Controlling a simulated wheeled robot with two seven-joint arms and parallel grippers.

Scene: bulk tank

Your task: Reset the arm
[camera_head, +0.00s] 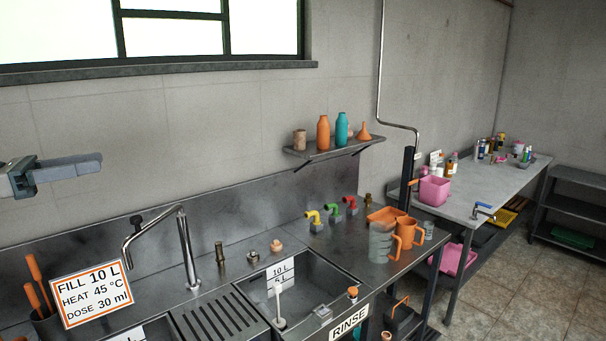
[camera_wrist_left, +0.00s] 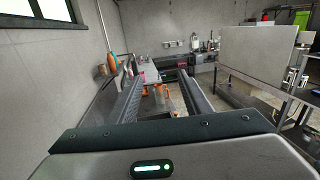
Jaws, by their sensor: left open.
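My left gripper (camera_head: 88,163) is at the left edge of the head view, raised in front of the wall and above the sink counter. It is seen side-on, pointing right. In the left wrist view its two dark fingers (camera_wrist_left: 160,88) are spread apart with nothing held between them. The orange jugs and the counter show far off beyond the gap. My right gripper is not in view.
Below is a steel sink (camera_head: 290,297) with a tall faucet (camera_head: 187,245). A sign (camera_head: 91,293) reads fill 10 L. A shelf (camera_head: 335,150) holds bottles. An orange jug (camera_head: 408,233) and pink bin (camera_head: 434,191) stand right. The air around the gripper is clear.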

